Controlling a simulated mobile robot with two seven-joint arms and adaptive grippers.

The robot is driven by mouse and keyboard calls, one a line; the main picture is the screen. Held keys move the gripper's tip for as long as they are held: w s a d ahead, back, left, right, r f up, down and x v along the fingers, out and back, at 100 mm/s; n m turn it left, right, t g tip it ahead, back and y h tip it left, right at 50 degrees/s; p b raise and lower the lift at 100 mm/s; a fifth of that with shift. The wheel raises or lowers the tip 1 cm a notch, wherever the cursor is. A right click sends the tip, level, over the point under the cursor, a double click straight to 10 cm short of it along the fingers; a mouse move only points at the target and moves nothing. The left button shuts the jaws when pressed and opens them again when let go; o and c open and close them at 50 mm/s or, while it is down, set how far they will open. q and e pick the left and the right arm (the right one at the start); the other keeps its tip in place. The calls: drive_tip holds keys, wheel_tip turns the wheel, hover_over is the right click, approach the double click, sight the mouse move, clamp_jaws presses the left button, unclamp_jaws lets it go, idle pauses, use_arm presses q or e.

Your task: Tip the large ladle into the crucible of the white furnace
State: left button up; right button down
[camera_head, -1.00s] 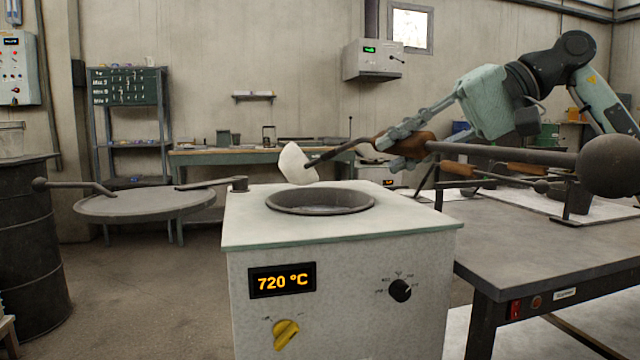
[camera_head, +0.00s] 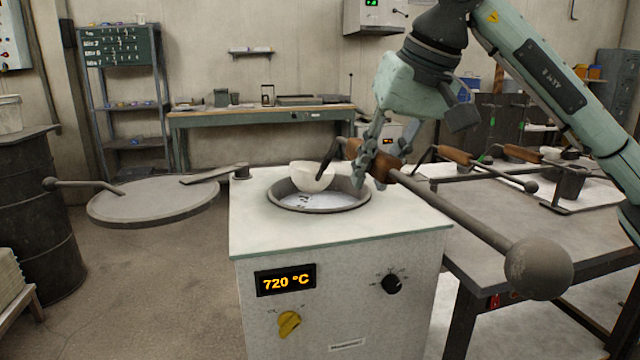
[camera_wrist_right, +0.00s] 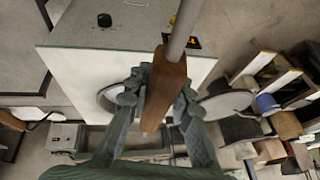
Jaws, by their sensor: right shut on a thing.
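The ladle has a white bowl (camera_head: 312,177), a dark rod, a wooden grip (camera_head: 384,168) and a ball end (camera_head: 538,268). My right gripper (camera_head: 372,168) is shut on the wooden grip, which also shows between its fingers in the wrist view (camera_wrist_right: 166,88). The bowl is roughly upright over the back of the crucible (camera_head: 352,202) in the white furnace (camera_head: 260,235). I cannot tell whether its bottom is below the rim. The bowl's contents are hidden. A pale, silvery surface shows in the crucible. My left gripper is not in view.
The furnace's round lid (camera_head: 150,203) is swung out to the left. A grey table (camera_head: 470,225) with other wooden-gripped tools stands at the right, close to the ladle's rod. A dark drum (camera_head: 35,215) is at the far left. A workbench (camera_head: 255,117) stands behind.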

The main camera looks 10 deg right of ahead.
drive_tip(key=shift+a+f+h, duration=0.2)
drive_tip(key=shift+a+h, duration=0.5)
drive_tip(key=shift+h, duration=0.4)
drive_tip(key=shift+r, duration=2.45)
